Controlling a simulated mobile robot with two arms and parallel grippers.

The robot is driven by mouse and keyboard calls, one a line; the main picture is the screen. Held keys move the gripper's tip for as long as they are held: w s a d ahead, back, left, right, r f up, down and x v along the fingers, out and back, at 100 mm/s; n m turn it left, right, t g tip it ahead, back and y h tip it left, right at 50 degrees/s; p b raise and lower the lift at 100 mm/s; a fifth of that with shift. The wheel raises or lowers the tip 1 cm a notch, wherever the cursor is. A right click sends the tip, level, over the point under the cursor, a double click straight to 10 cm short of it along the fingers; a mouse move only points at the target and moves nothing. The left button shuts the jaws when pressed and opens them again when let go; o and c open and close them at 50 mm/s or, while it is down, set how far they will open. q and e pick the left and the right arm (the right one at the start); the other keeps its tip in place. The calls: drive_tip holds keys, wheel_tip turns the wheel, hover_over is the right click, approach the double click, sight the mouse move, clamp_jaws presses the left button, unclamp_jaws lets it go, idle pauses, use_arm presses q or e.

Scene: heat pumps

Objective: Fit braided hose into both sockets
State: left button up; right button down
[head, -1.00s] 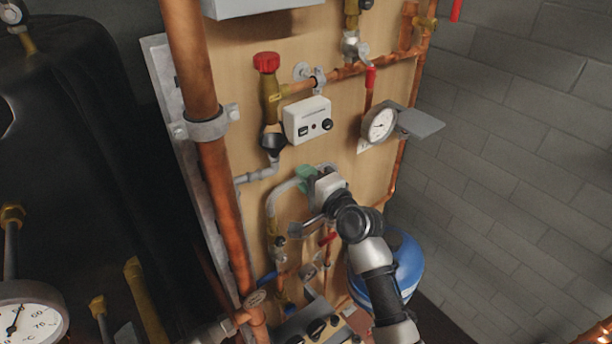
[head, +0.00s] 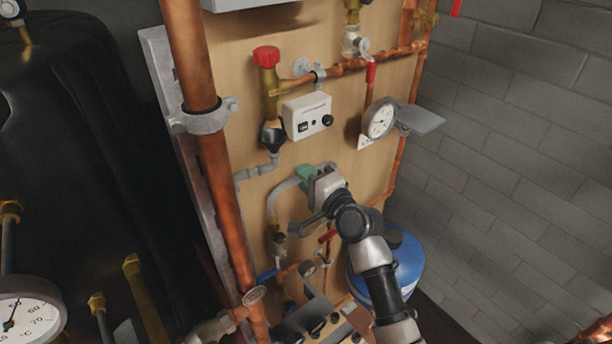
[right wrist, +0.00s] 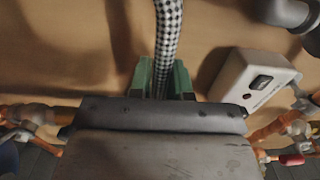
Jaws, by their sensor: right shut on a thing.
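The grey braided hose (head: 275,204) bends in an arc in front of the wooden board in the head view. In the right wrist view the black-and-white weave of the hose (right wrist: 168,35) passes between the green fingers (right wrist: 162,78). The hose's held end is hidden behind the gripper, and I cannot make out a second socket. My left gripper is not in view.
A thick copper pipe (head: 218,180) runs down the left. A blue tank (head: 404,262) stands below right.

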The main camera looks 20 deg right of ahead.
drive_tip(key=shift+f, duration=0.4)
idle(0.3)
drive_tip(key=c, duration=1)
unclamp_jaws()
drive_tip(key=shift+s, duration=0.15)
drive_tip(key=shift+p+v, duration=0.45)
drive_tip(key=shift+v, duration=3.65)
